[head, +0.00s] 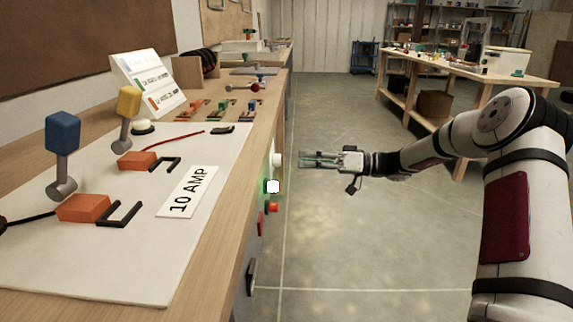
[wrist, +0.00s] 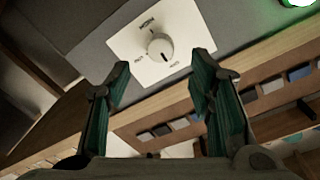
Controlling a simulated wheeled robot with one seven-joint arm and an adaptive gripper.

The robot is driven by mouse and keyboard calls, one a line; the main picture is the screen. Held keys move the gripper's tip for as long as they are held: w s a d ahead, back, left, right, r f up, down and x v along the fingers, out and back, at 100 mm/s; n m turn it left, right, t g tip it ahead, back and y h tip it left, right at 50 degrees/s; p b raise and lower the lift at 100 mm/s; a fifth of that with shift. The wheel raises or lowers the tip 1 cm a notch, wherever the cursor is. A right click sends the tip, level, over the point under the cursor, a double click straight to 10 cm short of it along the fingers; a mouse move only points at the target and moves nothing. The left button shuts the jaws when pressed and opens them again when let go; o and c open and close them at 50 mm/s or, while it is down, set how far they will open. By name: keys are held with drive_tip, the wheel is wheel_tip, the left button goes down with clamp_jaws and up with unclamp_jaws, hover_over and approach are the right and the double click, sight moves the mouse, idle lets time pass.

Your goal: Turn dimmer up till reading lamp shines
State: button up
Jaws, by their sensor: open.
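A white round knob (wrist: 160,47) sits on a white square plate with small labels in the wrist view. It has a dark pointer mark, and the label text is too small to read surely. I take it to be the dimmer. In the head view a white knob (head: 277,160) sticks out from the bench's front. My gripper (head: 304,160) is open and empty, just right of that knob and pointing at it. In the wrist view my gripper (wrist: 160,70) has its green-padded fingers apart, with the knob between and beyond them. I cannot make out a reading lamp.
A lit white button with green glow (head: 273,187) and a red button (head: 272,208) sit below the knob. The bench top carries a white board (head: 150,240) with toggles and orange blocks. The aisle floor (head: 340,230) is clear. Another wooden bench (head: 470,70) stands back right.

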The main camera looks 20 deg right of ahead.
sight(277, 160)
drive_tip(key=b+x, duration=0.1)
drive_tip(key=x, duration=0.5)
drive_tip(key=shift+a, duration=0.1)
clamp_jaws()
